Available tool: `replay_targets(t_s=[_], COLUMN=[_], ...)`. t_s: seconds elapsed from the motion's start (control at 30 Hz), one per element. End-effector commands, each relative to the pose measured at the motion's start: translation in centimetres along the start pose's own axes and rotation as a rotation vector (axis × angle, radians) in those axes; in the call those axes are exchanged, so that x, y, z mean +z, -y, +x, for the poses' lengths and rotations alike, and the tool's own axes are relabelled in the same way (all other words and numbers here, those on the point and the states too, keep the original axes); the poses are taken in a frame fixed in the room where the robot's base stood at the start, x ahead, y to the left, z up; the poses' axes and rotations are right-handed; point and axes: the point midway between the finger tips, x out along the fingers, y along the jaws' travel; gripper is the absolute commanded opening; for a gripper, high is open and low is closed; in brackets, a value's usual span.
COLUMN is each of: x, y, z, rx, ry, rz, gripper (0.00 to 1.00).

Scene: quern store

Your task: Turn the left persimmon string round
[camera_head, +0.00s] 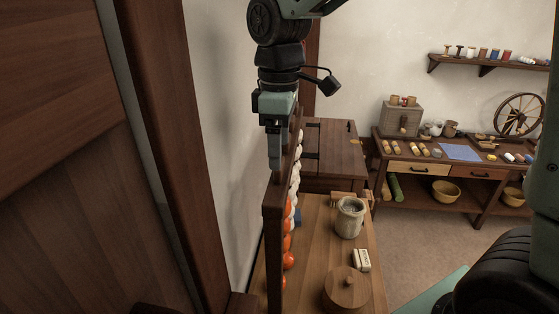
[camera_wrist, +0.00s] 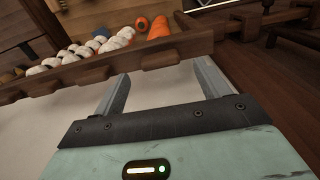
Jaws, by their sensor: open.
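Orange persimmons (camera_head: 288,260) hang in a column beside a dark upright board (camera_head: 273,245) in the head view, which partly hides them. In the wrist view, orange persimmons (camera_wrist: 159,28) show beyond a wooden rail (camera_wrist: 110,65); I cannot tell which string is the left one. My gripper (camera_head: 275,162) points down at the top of the board in the head view. In the wrist view, my gripper (camera_wrist: 163,80) has its two fingers wide apart, tips close to the rail, with nothing between them.
White bulbs (camera_head: 295,175) hang beyond the persimmons. A wooden table (camera_head: 318,245) holds a grey jar (camera_head: 350,218), a round wooden lid (camera_head: 346,288) and a small white block (camera_head: 361,260). A wall (camera_head: 228,130) stands close on the left; open floor (camera_head: 420,240) lies right.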

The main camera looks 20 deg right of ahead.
Motion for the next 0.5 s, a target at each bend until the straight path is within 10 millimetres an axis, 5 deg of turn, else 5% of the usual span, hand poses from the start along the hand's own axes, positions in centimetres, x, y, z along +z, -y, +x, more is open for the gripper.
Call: replay_targets(t_s=[0.2, 0.5], x=[-0.1, 0.0], y=[0.0, 0.0], z=[-2.9, -3.8], rx=[0.001, -0.001], ry=[-0.003, 0.0], rz=[0.0, 0.0], gripper=[0.75, 0.75])
